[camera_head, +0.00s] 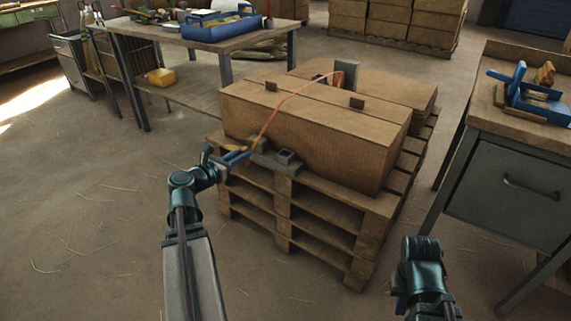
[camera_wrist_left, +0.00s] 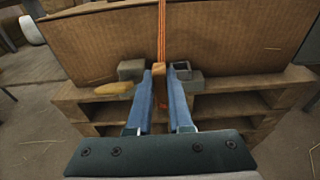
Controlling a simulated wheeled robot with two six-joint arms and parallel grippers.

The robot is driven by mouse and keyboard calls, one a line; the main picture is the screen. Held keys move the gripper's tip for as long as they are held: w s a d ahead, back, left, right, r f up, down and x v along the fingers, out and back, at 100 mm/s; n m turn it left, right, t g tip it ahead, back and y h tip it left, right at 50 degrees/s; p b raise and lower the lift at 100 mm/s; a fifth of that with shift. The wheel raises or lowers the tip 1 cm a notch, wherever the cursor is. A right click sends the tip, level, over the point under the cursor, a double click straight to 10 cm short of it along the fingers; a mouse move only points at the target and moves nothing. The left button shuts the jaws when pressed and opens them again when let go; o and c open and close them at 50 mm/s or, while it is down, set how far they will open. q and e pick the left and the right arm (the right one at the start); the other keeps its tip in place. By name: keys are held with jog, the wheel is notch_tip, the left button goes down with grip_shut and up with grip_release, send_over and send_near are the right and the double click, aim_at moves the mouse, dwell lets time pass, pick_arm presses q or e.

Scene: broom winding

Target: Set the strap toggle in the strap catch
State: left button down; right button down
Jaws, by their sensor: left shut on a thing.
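An orange strap (camera_head: 279,106) runs over the cardboard box down to my left gripper (camera_head: 243,153). In the left wrist view my left gripper (camera_wrist_left: 160,82) is shut on the wooden strap toggle (camera_wrist_left: 159,74) at the strap's lower end. The grey strap catch (camera_head: 287,156) is fixed at the pallet's front edge. In the wrist view one grey block of it (camera_wrist_left: 131,69) is left of the toggle and a hollow part (camera_wrist_left: 188,81) is to the right. The fingers hide whether the toggle touches the catch. My right gripper (camera_head: 399,303) is low at the right; its fingers are mostly hidden.
The large cardboard box (camera_head: 318,135) stands on a wooden pallet (camera_head: 330,219). A light wooden piece (camera_wrist_left: 115,88) lies left of the catch. A workbench (camera_head: 148,30) stands behind left, and a grey cabinet (camera_head: 505,190) at the right. The floor in front is clear.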

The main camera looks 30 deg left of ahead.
pick_arm(q)
jog(key=w+d, duration=0.2)
jog(key=w, duration=0.3)
jog(key=w+d+f+b, duration=0.1)
jog(key=w, duration=0.4)
jog(key=w+d, duration=0.2)
jog(key=w, duration=0.3)
jog(key=shift+d+f, duration=0.2)
jog(key=shift+d, duration=0.15)
jog(key=shift+f+b, duration=0.1)
jog(key=shift+b, duration=0.25)
notch_tip(320, 180, down, 3)
jog(key=b, duration=0.3)
jog(key=shift+f, duration=0.15)
jog(key=shift+f+b, duration=0.15)
jog(key=shift+b, duration=0.15)
jog(key=c, duration=0.8)
grip_release()
jog(key=shift+c, duration=0.2)
